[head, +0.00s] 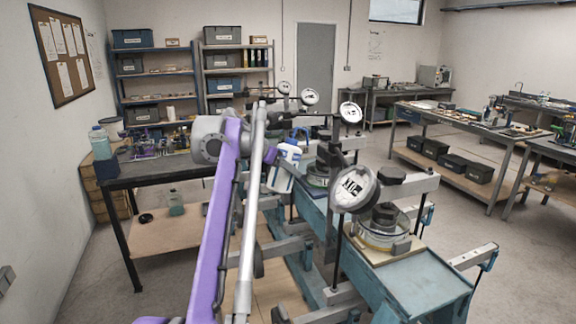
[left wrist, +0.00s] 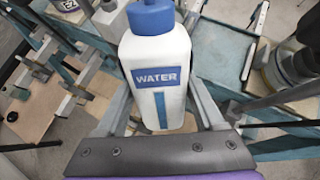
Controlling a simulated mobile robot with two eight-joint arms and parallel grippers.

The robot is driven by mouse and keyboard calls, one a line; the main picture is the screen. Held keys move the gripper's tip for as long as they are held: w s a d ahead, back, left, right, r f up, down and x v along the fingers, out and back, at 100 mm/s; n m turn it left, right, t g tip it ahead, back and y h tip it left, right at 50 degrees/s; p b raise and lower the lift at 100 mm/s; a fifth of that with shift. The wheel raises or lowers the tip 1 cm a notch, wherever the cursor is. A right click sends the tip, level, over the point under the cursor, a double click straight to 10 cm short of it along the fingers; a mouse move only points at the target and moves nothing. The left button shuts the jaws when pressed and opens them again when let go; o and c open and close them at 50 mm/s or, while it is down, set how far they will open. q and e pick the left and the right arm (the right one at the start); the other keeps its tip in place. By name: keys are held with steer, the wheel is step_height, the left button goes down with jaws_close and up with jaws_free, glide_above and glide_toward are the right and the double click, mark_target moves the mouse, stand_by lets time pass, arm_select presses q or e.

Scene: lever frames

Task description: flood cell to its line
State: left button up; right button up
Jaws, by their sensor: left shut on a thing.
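My left gripper (head: 272,157) is shut on a white water bottle (head: 283,170) with a blue cap, held slightly tilted beside the row of lever frames. In the left wrist view the bottle (left wrist: 158,75) shows a blue WATER label and stands between both fingers (left wrist: 160,110). The nearest cell (head: 383,233), a clear-walled round dish with a dark cap, sits on the teal bench under a dial gauge (head: 355,189). A second cell (head: 318,177) is farther back, partly hidden. The bottle is apart from the nearest cell. I cannot make out any line or water level. My right gripper is out of view.
Several dial gauges (head: 350,112) and lever beams crowd the row. Side benches (head: 450,122) stand at right. A bare teal plate (head: 425,283) lies in front of the nearest cell.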

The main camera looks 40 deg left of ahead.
arm_select(q)
steer(key=shift+w+d+f, duration=0.15)
steer(key=shift+w, duration=0.2)
steer(key=shift+w+f, duration=0.35)
steer(key=shift+w, duration=0.55)
steer(key=shift+w+f, duration=0.35)
steer(key=shift+w, duration=0.55)
steer(key=o, duration=0.4)
steer(key=c, duration=1)
stand_by(2.2)
stand_by(1.5)
